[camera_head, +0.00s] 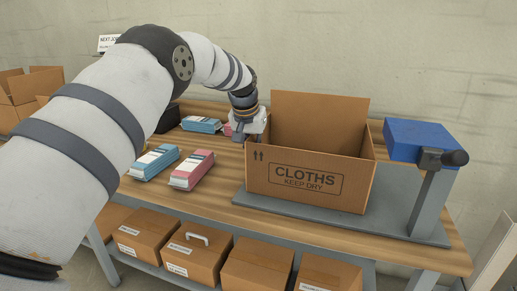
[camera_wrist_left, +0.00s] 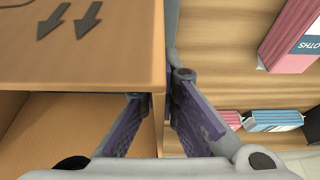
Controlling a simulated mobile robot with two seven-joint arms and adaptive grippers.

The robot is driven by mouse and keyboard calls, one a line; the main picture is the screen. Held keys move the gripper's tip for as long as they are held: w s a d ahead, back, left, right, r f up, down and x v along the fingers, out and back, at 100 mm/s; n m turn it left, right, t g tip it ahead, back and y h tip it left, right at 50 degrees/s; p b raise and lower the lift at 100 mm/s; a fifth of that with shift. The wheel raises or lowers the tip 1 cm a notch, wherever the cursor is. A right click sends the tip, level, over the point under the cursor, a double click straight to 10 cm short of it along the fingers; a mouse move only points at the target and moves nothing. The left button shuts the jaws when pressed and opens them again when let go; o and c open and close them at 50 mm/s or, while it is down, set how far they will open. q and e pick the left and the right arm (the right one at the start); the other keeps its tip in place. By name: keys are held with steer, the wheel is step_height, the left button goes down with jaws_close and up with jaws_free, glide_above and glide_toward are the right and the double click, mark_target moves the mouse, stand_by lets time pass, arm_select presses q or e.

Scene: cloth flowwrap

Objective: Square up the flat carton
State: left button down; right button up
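The brown carton (camera_head: 310,183), marked CLOTHS KEEP DRY, stands open on a grey plate (camera_head: 250,199) with its back flap raised; its box shape looks erected, not flat. The carton's front face with two arrows (camera_wrist_left: 110,50) also shows in the left wrist view. My left gripper (camera_head: 257,126) is at the carton's left wall. In the left wrist view the fingers (camera_wrist_left: 160,95) are apart, one inside the carton and one outside, with the wall's rim between them; whether they touch it is unclear. My right gripper is not in view.
Pink and blue cloth packs (camera_head: 192,170) (camera_head: 153,162) lie on the wooden table left of the carton, with others (camera_head: 201,124) behind. A blue block on a grey post (camera_head: 415,140) stands right of the carton. Closed boxes (camera_head: 197,251) fill the lower shelf.

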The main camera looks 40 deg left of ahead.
arm_select(q)
steer(key=shift+s+a+f, duration=0.1)
steer(key=shift+s+a, duration=0.05)
steer(key=shift+a, duration=0.15)
steer(key=shift+m, duration=0.3)
steer(key=c, duration=1.8)
jaws_free()
steer(key=shift+a, duration=0.1)
steer(key=shift+c, duration=0.2)
steer(key=v, duration=1.2)
